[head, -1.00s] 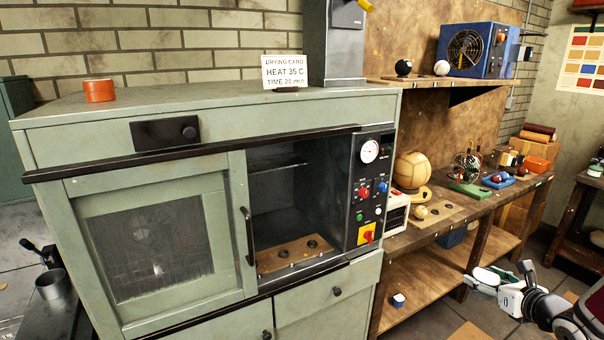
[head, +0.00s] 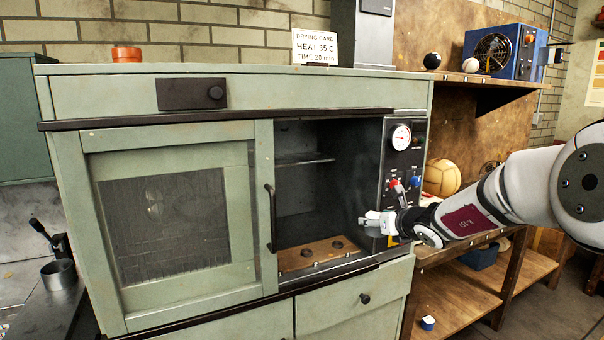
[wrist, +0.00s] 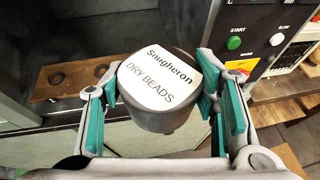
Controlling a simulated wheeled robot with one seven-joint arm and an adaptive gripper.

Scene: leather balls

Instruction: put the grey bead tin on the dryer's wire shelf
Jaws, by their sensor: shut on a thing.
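The grey bead tin (wrist: 165,118), with a white label reading "Snugheron DRY BEADS", is between the green-padded fingers of my gripper (wrist: 160,88) in the wrist view. My gripper is shut on it. In the head view my gripper (head: 370,222) is in front of the dryer (head: 165,190), by the right side of its opening; the tin is hard to make out there. The wire shelf (head: 305,159) shows inside the dark chamber, higher than my gripper; its left part is hidden behind the door (head: 262,200).
The chamber floor has a wooden board (head: 315,253) with dark round holes. The control panel (head: 398,170) stands close to my gripper on the right. The door's handle (head: 270,215) borders the opening on the left. A workbench (head: 480,240) is at the right.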

